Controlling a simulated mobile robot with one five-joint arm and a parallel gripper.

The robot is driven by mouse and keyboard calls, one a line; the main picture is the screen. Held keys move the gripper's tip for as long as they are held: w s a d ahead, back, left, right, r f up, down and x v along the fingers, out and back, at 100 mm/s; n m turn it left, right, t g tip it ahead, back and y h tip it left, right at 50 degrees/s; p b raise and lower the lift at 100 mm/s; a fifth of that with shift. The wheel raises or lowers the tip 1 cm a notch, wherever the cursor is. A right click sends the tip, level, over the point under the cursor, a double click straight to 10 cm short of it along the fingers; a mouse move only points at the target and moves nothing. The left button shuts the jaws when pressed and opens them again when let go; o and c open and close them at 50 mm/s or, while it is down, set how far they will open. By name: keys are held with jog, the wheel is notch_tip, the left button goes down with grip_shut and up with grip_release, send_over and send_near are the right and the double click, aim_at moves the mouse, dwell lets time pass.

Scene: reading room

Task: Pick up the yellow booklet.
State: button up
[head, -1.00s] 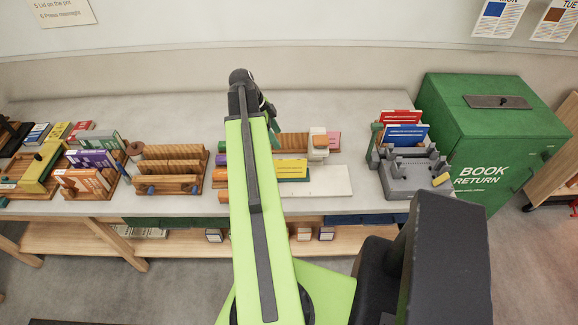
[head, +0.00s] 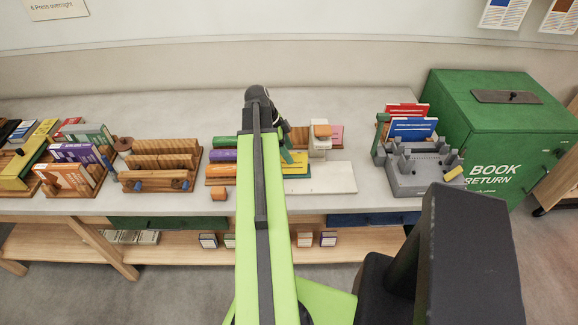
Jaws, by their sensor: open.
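A yellow booklet (head: 296,170) lies near a white board at the middle of the table. My arm hides its left part. My gripper (head: 285,153) is at the end of my green arm, over or just beside the booklet's upper left part. One greenish finger shows; the other is hidden by the arm. The gripper is open, and I see nothing held in it. I cannot tell whether the finger touches the booklet. Another yellow item (head: 45,127) lies among books at the far left.
A white board (head: 328,178) lies right of the booklet. A pale block stack (head: 319,142) stands behind it. Colored rolls (head: 222,155) are left of my arm. A grey holder (head: 425,175) with red and blue booklets and a green book return box (head: 495,130) stand right.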

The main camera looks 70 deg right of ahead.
aim_at(300, 166)
jog(key=shift+b+x, duration=1.95)
jog(key=shift+x, duration=0.45)
jog(key=shift+f, duration=0.3)
jog(key=shift+a, duration=0.1)
grip_shut()
